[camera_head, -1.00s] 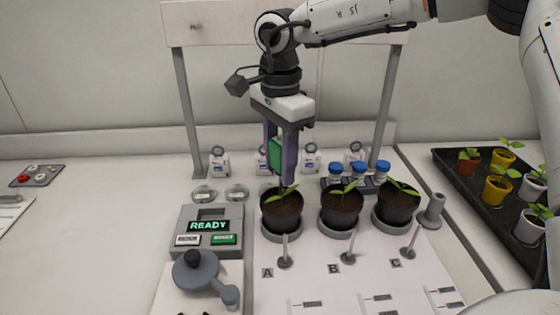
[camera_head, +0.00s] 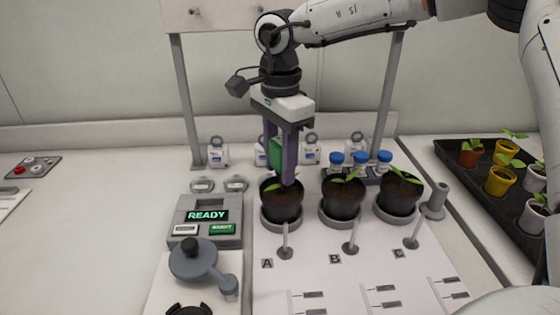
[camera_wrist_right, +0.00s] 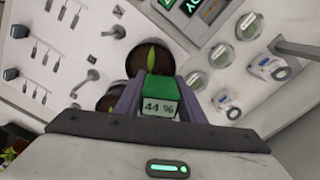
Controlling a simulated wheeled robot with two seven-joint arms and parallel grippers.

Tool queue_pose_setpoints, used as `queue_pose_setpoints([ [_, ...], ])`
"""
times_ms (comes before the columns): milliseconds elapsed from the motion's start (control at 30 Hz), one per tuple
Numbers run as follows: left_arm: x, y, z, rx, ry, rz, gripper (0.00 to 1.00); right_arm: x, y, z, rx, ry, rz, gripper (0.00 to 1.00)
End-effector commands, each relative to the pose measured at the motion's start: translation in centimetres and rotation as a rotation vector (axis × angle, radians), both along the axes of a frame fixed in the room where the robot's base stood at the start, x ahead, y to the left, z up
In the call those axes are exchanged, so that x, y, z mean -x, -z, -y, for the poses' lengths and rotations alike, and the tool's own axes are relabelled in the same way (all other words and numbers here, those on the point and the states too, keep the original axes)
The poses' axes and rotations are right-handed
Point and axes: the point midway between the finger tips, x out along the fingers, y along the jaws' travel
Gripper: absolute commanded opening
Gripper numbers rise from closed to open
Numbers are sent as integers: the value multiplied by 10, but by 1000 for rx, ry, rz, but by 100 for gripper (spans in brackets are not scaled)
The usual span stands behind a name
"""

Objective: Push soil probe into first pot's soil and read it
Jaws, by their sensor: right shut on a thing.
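My right gripper (camera_head: 281,172) is shut on the green soil probe (camera_head: 275,152), directly above the first pot (camera_head: 282,205) by label A. In the right wrist view the probe (camera_wrist_right: 160,87) sits between the purple fingers, and its display reads 44 %. The first pot (camera_wrist_right: 143,60) lies just beyond it, with dark soil and a green leaf. The probe's tip is hidden, so I cannot see how deep it sits. My left gripper is not in view.
Two more potted seedlings (camera_head: 343,198) (camera_head: 398,192) stand to the right on saucers. A grey device (camera_head: 206,228) reading READY is at left, with a grey lidded vessel (camera_head: 193,262) in front. Blue-capped vials (camera_head: 359,161) stand behind the pots. A black tray (camera_head: 470,190) of small pots is at far right.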

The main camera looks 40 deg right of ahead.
Motion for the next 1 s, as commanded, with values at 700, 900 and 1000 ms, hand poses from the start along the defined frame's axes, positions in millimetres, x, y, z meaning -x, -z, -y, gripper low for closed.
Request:
queue_pose_setpoints([
  [700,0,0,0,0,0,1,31,0,-1,0,0,0,1,58],
  [900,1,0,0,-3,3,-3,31,0,0,0,0,0,0,58],
  [1000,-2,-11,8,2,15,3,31,-1,-8,0,0,0,5,58],
])
